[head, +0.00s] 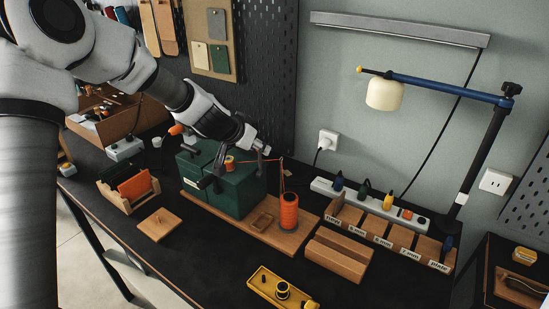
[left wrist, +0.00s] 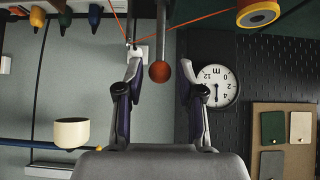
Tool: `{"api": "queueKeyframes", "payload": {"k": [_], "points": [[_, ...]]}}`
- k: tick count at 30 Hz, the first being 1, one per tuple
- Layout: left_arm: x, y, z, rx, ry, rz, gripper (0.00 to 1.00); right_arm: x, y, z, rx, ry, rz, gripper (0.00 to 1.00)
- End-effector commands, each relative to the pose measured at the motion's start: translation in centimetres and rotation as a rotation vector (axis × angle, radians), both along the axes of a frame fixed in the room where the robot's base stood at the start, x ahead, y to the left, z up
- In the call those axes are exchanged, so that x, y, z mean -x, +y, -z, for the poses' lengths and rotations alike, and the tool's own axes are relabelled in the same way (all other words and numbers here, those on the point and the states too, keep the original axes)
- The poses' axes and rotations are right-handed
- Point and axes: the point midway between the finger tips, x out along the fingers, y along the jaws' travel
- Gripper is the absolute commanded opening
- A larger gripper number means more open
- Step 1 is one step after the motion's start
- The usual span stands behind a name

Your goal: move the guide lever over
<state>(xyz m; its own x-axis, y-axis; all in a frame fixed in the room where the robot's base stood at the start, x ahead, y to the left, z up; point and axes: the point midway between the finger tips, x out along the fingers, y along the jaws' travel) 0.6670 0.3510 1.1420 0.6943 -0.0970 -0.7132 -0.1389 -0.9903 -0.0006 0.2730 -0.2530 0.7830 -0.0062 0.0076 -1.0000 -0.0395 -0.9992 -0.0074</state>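A green machine (head: 225,190) stands on a wooden base, with a small orange spool (head: 230,163) on top. An orange thread runs from there to a larger orange coil (head: 289,212) on the right of the base. In the left wrist view, a lever rod (left wrist: 160,30) ends in a red ball knob (left wrist: 160,71), probably the guide lever. My left gripper (left wrist: 161,72) is open, with the knob between its fingertips and a gap on both sides. In the head view my left gripper (head: 263,151) is above the machine's right side, hiding the lever's knob. My right gripper is not in view.
A wooden block (head: 338,255) and a labelled sorting rack (head: 395,236) stand to the right. A lamp (head: 385,94) overhangs the back right. A wooden holder (head: 130,193) and a flat board (head: 159,224) are left. Bare black tabletop lies between.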

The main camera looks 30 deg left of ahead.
Motion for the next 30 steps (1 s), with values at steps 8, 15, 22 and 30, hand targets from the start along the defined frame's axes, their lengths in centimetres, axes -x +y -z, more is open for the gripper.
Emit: {"api": "queueKeyframes", "payload": {"k": [8, 15, 22, 30], "points": [[-0.7, -0.1, 0.5, 0.001, -0.003, -0.001, 0.05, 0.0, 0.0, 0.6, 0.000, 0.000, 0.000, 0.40], [-0.9, -0.1, 0.4, 0.001, -0.004, -0.001, 0.05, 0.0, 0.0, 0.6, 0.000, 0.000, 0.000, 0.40], [-2.3, -0.2, 0.7, -0.001, -0.005, -0.002, 0.05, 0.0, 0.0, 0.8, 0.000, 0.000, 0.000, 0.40], [-3.4, -0.5, 0.9, 0.001, -0.004, -0.001, 0.05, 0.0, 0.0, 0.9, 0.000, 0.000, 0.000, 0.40]]}}
